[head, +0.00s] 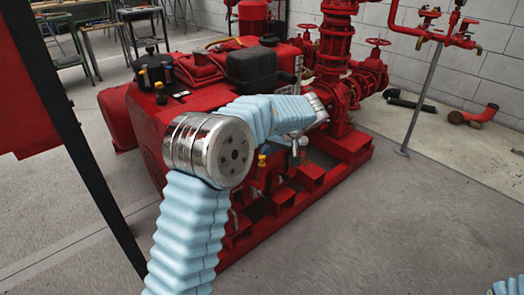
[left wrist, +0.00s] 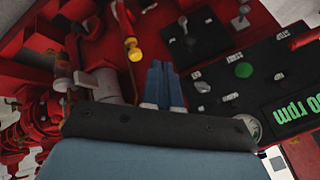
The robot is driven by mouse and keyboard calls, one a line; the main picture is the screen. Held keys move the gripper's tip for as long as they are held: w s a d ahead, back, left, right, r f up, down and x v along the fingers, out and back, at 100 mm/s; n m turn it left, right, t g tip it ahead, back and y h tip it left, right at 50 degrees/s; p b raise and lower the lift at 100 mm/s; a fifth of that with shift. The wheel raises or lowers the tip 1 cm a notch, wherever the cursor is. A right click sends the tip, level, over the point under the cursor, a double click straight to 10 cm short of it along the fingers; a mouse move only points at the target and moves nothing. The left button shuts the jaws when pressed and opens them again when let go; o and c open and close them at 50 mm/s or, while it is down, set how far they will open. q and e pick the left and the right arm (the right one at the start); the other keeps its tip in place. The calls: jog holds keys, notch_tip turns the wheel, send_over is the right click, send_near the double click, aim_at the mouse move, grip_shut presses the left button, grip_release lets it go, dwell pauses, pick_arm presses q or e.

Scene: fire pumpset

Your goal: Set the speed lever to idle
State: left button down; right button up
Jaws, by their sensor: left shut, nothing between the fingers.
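In the left wrist view a small black plate (left wrist: 208,51) carries a short grey lever (left wrist: 187,31), which looks like the speed lever. The lettering on the plate is too small to read surely, so I cannot tell its setting. My left gripper (left wrist: 163,76) has its blue fingers together with nothing between them. They show left of and below the plate, apart from the lever in the picture. In the head view my left arm reaches over the red pumpset (head: 145,127), and it hides the panel and most of the gripper.
Beside the plate are a panel with a green button (left wrist: 243,70) and a green rpm display (left wrist: 298,112). A yellow knob (left wrist: 134,50) is close to the fingers' left. Red pipework (head: 338,45) rises behind the arm. The floor (head: 400,225) at right is clear.

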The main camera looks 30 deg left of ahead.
pick_arm(q)
jog(key=a+f, duration=0.7)
jog(key=a, duration=0.1)
jog(key=shift+s, duration=0.2)
jog(key=shift+a, duration=0.1)
